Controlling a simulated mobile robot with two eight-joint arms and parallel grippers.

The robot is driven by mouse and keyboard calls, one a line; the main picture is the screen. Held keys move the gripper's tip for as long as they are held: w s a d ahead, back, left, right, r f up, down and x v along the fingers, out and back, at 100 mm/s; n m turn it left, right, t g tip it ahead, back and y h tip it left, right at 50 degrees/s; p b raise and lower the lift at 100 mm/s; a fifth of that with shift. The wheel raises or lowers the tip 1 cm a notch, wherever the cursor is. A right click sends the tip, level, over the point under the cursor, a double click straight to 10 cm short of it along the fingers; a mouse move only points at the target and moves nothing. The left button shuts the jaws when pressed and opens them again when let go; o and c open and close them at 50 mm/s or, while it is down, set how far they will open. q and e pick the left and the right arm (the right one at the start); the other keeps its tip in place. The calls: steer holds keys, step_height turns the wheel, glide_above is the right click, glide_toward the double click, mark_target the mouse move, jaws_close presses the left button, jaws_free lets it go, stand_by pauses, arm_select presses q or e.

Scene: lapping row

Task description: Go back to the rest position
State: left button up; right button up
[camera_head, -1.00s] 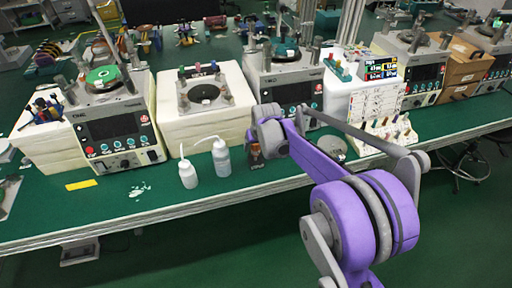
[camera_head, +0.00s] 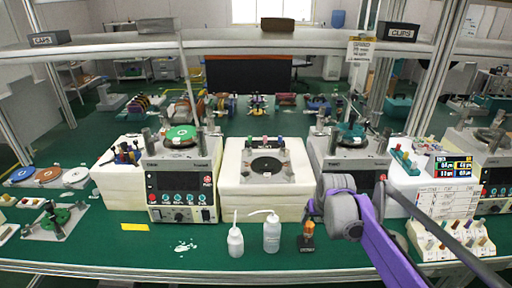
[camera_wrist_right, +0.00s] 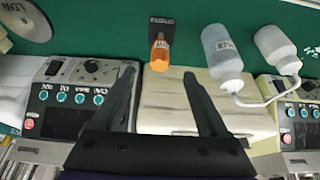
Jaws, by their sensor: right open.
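My right arm (camera_head: 385,245) reaches in from the lower right of the head view, and its grey wrist (camera_head: 341,207) is in front of the right-hand machine. In the right wrist view my right gripper (camera_wrist_right: 160,77) is open, its two dark fingers apart with nothing held between them. A small orange-topped bottle (camera_wrist_right: 160,52) shows beyond the fingertips; it also stands on the bench in the head view (camera_head: 307,238). My left gripper is in neither current view.
The green bench (camera_head: 200,262) holds two white squeeze bottles (camera_head: 235,240) (camera_head: 271,232), lapping machines (camera_head: 182,190) and a white block (camera_head: 264,190). A shelf (camera_head: 230,47) crosses above. A rack of small pieces (camera_head: 450,240) stands at right. The front bench strip at left is mostly clear.

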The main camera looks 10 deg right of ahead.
steer(key=s+a+f+n+p, duration=0.1)
steer(key=s+a, duration=0.3)
steer(key=s, duration=0.4)
steer(key=s+a+f+n+p, duration=0.1)
steer(key=s+a, duration=0.4)
steer(key=s, duration=0.3)
steer(key=s+a+f+t+y+p, duration=0.1)
steer(key=s+a+p, duration=0.1)
steer(key=s+a, duration=0.3)
steer(key=s, duration=0.3)
steer(key=shift+s+n, duration=0.25)
steer(key=shift+n, duration=0.15)
